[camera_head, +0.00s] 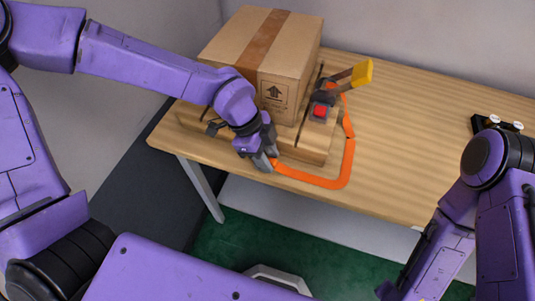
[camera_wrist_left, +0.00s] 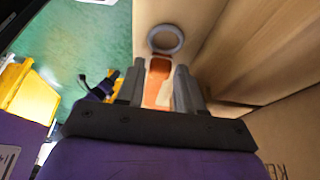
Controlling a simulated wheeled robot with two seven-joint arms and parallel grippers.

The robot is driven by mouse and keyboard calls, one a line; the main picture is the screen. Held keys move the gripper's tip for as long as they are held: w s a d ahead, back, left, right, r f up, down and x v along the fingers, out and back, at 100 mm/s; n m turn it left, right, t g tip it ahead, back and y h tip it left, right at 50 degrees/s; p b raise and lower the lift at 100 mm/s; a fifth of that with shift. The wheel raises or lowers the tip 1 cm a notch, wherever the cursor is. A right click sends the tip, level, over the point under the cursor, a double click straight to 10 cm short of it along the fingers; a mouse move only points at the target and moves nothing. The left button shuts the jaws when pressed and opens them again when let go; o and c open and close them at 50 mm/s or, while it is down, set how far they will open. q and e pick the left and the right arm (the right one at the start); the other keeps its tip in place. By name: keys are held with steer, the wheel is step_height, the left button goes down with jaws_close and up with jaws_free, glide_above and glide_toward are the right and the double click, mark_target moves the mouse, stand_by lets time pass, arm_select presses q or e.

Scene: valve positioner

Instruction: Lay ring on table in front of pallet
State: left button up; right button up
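A grey ring (camera_wrist_left: 166,39) lies on the wood near its edge in the left wrist view, at the end of an orange strap (camera_head: 318,181). The strap also shows in the left wrist view (camera_wrist_left: 158,72), between the fingertips. The ring is hidden in the head view. My left gripper (camera_head: 268,163) is low at the front of the wooden pallet (camera_head: 312,150). Its fingers stand apart, open, with the ring just beyond the tips. The pallet sits on the wooden table (camera_head: 430,160). My right arm is at the lower right; its gripper does not show.
A cardboard box (camera_head: 295,75) stands on the pallet. A ratchet with a yellow handle (camera_head: 362,74) and a red part (camera_head: 319,111) sits beside it. A black object with white knobs (camera_head: 497,123) lies at the right. The table between is clear.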

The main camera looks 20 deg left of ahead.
arm_select(q)
steer(key=p+v, duration=0.7)
steer(key=shift+r, duration=0.4)
